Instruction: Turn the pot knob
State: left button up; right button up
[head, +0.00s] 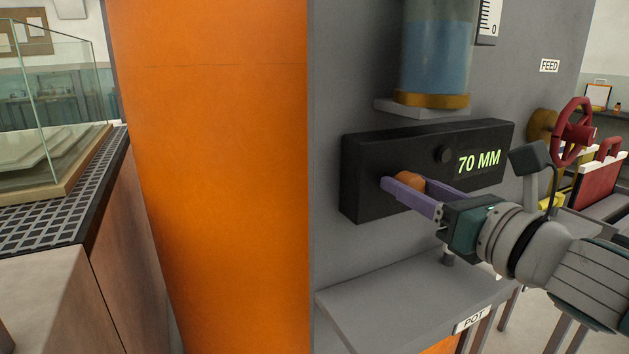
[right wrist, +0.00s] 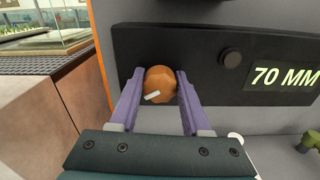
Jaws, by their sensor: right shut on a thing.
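The pot knob (head: 409,180) is an orange, rounded, faceted knob on the front of a black box (head: 365,160) fixed to the grey panel. It also shows in the right wrist view (right wrist: 160,84), with a short white mark at its lower left. My right gripper (head: 405,186) has its two purple fingers on either side of the knob, shut on it; the wrist view (right wrist: 160,88) shows a finger against each side. The box's display (head: 479,161) reads 70 MM. My left gripper is not in view.
A small black button (head: 444,155) sits right of the knob. A clear cylinder of blue liquid (head: 435,60) stands above the box. A grey shelf labelled POT (head: 400,290) juts out below. A red handwheel (head: 573,132) is at the right. An orange panel (head: 215,170) stands left.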

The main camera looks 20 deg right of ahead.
grip_shut()
jog(key=shift+m, duration=0.4)
